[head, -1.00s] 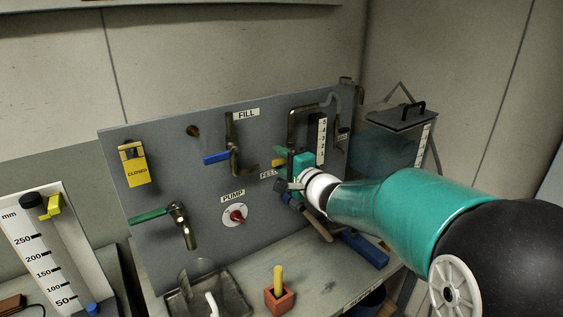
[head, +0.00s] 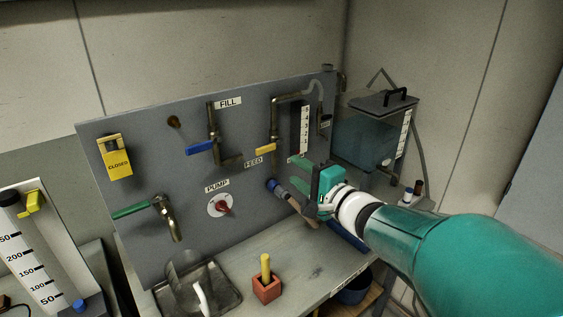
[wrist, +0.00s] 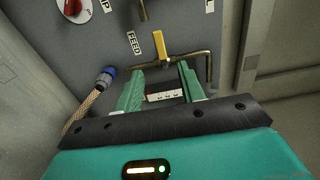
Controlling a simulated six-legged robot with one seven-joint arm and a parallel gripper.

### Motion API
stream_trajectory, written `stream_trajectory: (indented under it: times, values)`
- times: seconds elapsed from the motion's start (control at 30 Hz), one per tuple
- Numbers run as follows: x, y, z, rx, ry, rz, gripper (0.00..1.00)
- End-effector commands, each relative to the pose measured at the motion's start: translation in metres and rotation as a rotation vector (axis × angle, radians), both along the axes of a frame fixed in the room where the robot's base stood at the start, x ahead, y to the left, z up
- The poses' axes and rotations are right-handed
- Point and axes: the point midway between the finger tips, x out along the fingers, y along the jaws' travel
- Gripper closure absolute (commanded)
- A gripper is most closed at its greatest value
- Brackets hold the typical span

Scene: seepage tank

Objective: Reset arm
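My gripper (head: 298,176) is at the right of the grey panel (head: 152,168), below the level gauge (head: 305,128) and right of the yellow FEED handle (head: 265,150). In the wrist view the two green fingers of my gripper (wrist: 160,92) stand apart, with nothing held between them. A white marked strip (wrist: 165,96) shows beyond the gap. The yellow handle (wrist: 160,46) lies past the fingertips, apart from them. My arm reaches in from the right and hides part of the bench.
A blue hose fitting (head: 272,185) with a braided hose (head: 300,210) is close to my gripper. A lidded tank (head: 365,140) stands behind at the right. A red block with a yellow peg (head: 266,287) and a metal tray (head: 225,285) are on the bench.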

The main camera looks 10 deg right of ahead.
Motion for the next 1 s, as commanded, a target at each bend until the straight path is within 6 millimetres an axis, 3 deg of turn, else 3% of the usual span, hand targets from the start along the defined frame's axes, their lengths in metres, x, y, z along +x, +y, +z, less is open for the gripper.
stream_trajectory:
  times: [0.47,0.77,1.0]
  values:
    - [-0.001,-0.005,0.003,-0.071,-0.015,-0.050,0.61]
    - [-0.014,-0.034,0.005,-0.549,0.028,-0.321,0.61]
    - [-0.052,-0.047,-0.011,-0.929,0.215,-0.369,0.61]
